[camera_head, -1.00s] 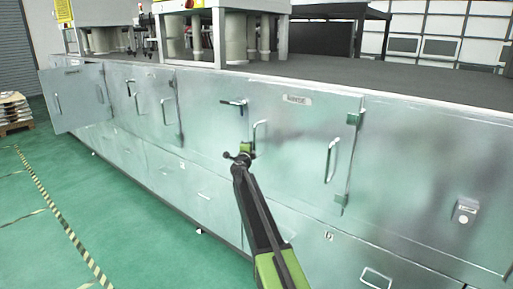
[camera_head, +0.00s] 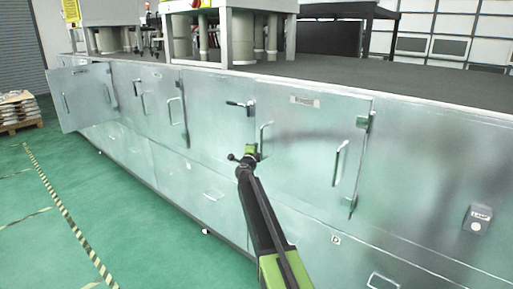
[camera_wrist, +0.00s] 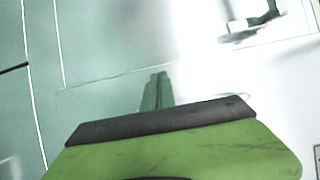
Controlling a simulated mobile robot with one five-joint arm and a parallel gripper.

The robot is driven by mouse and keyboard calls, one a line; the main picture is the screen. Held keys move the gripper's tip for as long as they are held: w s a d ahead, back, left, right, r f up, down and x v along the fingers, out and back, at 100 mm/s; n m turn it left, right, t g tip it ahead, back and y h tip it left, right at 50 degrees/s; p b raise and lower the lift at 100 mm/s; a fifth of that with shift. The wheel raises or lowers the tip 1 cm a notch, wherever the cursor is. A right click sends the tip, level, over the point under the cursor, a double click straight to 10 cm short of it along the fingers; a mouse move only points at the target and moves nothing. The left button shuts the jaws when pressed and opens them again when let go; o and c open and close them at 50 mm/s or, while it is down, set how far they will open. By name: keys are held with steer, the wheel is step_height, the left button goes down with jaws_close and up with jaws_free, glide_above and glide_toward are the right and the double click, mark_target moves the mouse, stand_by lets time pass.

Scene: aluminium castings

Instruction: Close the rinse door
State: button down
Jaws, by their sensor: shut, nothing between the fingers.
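The door with the rinse label (camera_head: 305,101) is a metallic panel (camera_head: 305,140) in the long cabinet front. It looks flush or nearly flush with the front; a small gap cannot be ruled out. It has a handle (camera_head: 265,138) near its left edge, another handle (camera_head: 340,163) near its right edge, and hinges (camera_head: 362,122) on the right. A dark latch lever (camera_head: 238,104) is by its upper left. My gripper (camera_head: 250,152) is shut and empty, in front of the door's lower left; contact cannot be told. In the wrist view my gripper's fingers (camera_wrist: 156,90) point at a pale surface.
Another cabinet door (camera_head: 82,97) stands open at the far left. More closed panels and drawers line the cabinet front. A grey box with a label (camera_head: 477,219) is at the right. Green floor with a striped line (camera_head: 65,215) is free at the left.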

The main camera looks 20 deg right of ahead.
steer(key=s+a, duration=0.6)
steer(key=a, duration=0.4)
steer(key=shift+s+r, duration=0.25)
steer(key=s+a+r+n+t+y+p, duration=0.3)
steer(key=s+a+r+n+y, duration=0.1)
steer(key=s+a+n+y, duration=0.35)
steer(key=s+a+f+n+g+y, duration=0.5)
steer(key=s+a+f+n+g, duration=0.2)
steer(key=s+f+n, duration=0.4)
steer(key=s+d+f+n+g+h, duration=0.1)
steer(key=s+f+g, duration=0.3)
steer(key=s, duration=0.5)
steer(key=s+d+f+n+g+h, duration=0.2)
steer(key=s+d+f+g, duration=0.2)
steer(key=s, duration=0.6)
steer(key=s+d+f+n+g+h, duration=0.1)
steer(key=s+f+g, duration=0.3)
steer(key=s, duration=0.5)
steer(key=shift+s+d+f+n+p, duration=0.15)
steer(key=shift+d+f+n+p, duration=0.35)
steer(key=shift+d, duration=0.2)
